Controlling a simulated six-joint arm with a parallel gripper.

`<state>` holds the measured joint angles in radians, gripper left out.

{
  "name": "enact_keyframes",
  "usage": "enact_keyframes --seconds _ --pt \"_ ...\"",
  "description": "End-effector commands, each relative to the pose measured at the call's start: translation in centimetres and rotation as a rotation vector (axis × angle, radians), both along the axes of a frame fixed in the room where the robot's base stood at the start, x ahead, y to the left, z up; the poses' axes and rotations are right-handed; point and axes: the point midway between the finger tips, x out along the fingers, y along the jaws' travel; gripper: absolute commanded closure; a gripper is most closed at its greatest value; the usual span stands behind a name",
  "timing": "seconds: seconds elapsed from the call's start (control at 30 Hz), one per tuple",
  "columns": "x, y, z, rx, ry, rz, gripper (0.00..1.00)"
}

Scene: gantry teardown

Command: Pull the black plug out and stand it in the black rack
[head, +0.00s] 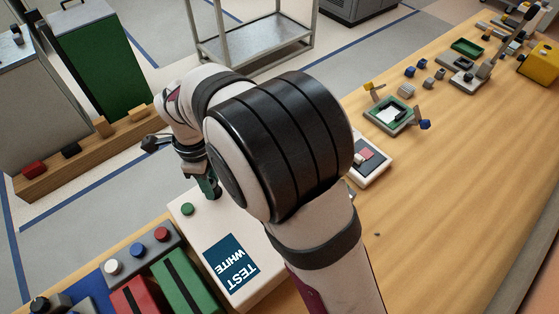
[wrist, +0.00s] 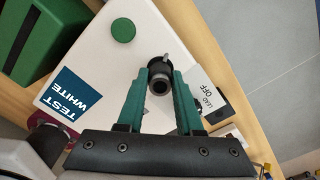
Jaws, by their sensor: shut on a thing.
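I cannot tell whether the plug is still in the box. In the head view my gripper (head: 208,190) is low at the far corner of the white box (head: 270,262), and the plug is hidden there. I cannot pick out the black rack for certain; a small black block (head: 71,150) sits on a wooden ledge at the left.
A green button (wrist: 123,30) is on the box. A card reading "LEAD OFF" (wrist: 204,90) lies beside the gripper. A grey box with coloured knobs (head: 138,250) and red (head: 128,300) and green (head: 190,285) slotted blocks stand at lower left. Bare wood (head: 450,210) lies to the right.

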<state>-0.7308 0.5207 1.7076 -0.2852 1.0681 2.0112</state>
Motion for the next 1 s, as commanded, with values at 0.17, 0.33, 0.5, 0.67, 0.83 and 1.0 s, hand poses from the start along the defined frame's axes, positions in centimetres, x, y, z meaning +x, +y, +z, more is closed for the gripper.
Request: enact_keyframes --seconds 0.17,0.33,0.5,0.67,0.83,1.0 --pt "0.0 0.0 0.6 0.001 0.0 0.0 1.0" --pt "0.0 0.0 1.5 0.001 0.001 -0.001 1.0" --pt "0.0 0.0 2.1 0.001 0.0 -0.001 1.0" --pt "0.0 0.1 4.3 0.002 -0.001 0.0 1.0" --pt "0.0 0.0 6.3 0.002 -0.001 0.0 1.0" --pt "0.0 0.0 6.8 0.0 0.0 0.0 1.0"
